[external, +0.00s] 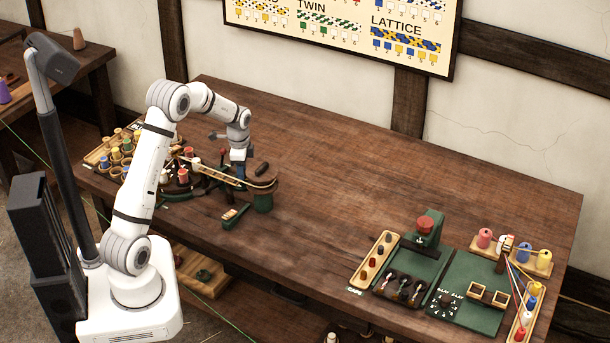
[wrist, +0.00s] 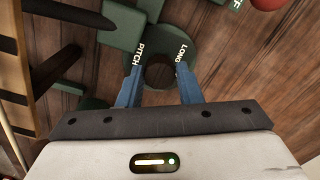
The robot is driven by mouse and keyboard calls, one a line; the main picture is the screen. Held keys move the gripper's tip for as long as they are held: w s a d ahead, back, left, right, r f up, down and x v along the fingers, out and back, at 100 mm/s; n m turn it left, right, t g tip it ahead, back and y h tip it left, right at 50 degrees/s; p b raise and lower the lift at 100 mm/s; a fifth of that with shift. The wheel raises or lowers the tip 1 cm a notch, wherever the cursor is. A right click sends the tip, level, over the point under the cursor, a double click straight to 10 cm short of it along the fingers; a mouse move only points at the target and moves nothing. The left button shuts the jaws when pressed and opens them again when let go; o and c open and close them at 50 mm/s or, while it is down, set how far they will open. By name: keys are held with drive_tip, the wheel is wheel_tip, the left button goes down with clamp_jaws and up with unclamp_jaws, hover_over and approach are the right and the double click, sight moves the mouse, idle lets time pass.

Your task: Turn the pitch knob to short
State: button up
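In the wrist view, a dark round knob (wrist: 160,74) sits on a round green base (wrist: 160,42). White lettering beside it reads PITCH on the left and LONG on the right. My gripper (wrist: 159,72) is open, with one blue finger on each side of the knob and a visible gap to each. I cannot tell whether the fingertips are level with the knob or above it. No pointer mark on the knob shows. In the external view my gripper (external: 238,157) points down at the green machine on the left part of the bench; the knob is hidden there.
A spool rack (external: 97,156) lies to the left. In the wrist view a red ball (wrist: 268,4) is near the top edge. The middle of the bench (external: 340,180) is clear.

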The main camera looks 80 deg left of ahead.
drive_tip(key=o, duration=0.4)
drive_tip(key=shift+r, duration=0.1)
wheel_tip(320, 180, up, 8)
drive_tip(key=shift+f, duration=0.2)
idle(0.5)
drive_tip(key=d+r+n+t+p, duration=0.15)
drive_tip(key=d+r+p, duration=0.65)
drive_tip(key=d+r, duration=1.25)
drive_tip(key=s+d+r+n+t+p, duration=0.1)
drive_tip(key=s+d+r+p, duration=0.3)
drive_tip(key=s+d, duration=0.3)
drive_tip(key=s+d+r+n+t+p, duration=0.1)
drive_tip(key=s+d+r+p, duration=0.3)
drive_tip(key=d, duration=1)
drive_tip(key=s, duration=0.3)
drive_tip(key=shift+s+r+p, duration=0.25)
drive_tip(key=shift+p, duration=0.15)
